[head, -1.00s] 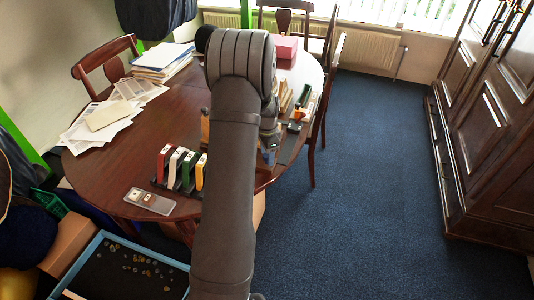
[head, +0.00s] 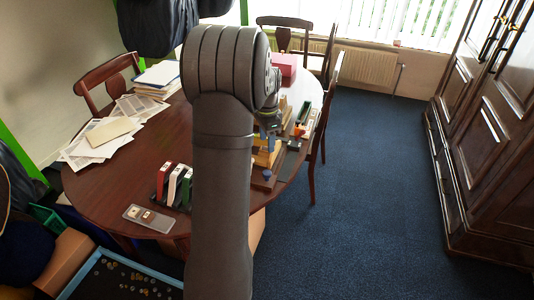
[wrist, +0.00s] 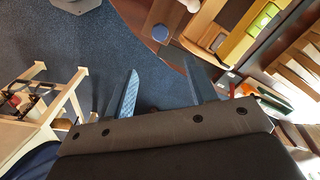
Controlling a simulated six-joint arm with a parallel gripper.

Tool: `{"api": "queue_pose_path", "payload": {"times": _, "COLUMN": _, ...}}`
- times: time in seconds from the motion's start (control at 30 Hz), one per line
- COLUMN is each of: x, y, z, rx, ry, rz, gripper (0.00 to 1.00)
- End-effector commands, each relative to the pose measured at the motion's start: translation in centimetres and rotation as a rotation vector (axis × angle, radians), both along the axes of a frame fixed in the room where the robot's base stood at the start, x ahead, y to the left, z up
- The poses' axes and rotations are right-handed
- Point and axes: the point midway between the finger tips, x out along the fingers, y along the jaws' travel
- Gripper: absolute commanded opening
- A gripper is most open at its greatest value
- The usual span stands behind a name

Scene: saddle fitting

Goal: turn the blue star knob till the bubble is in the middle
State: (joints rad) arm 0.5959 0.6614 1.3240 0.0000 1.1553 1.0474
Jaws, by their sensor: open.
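The blue star knob (head: 267,174) stands near the right edge of the round table in the head view, partly beside my arm. In the wrist view, a round blue knob top (wrist: 160,33) shows beyond my fingertips, at the edge of the wooden parts. My gripper (wrist: 160,66) is open and empty, its two fingers apart with blue carpet between them. In the head view my gripper (head: 270,138) is above and behind the knob, not touching it. A yellow-green piece (wrist: 263,18) on the wood may hold the vial; I cannot make out a bubble.
A dark-framed rack of red, white and green blocks (head: 173,186) and a small grey tray (head: 148,217) lie left of my arm. Papers (head: 103,132) cover the table's left side. A pink box (head: 285,64) is at the back. Blue carpet (head: 370,200) is clear on the right.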

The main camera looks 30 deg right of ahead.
Motion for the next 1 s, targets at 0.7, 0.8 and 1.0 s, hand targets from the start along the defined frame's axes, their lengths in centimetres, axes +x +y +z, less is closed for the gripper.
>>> {"api": "queue_pose_path", "payload": {"times": 0.7, "x": 0.0, "y": 0.0, "z": 2.8, "rx": 0.0, "ry": 0.001, "rz": 0.0, "gripper": 0.51}}
{"api": "queue_pose_path", "payload": {"times": 0.8, "x": 0.0, "y": 0.0, "z": 2.8, "rx": 0.0, "ry": 0.001, "rz": 0.0, "gripper": 0.51}}
{"api": "queue_pose_path", "payload": {"times": 1.0, "x": 0.0, "y": 0.0, "z": 2.8, "rx": 0.0, "ry": 0.001, "rz": 0.0, "gripper": 0.51}}
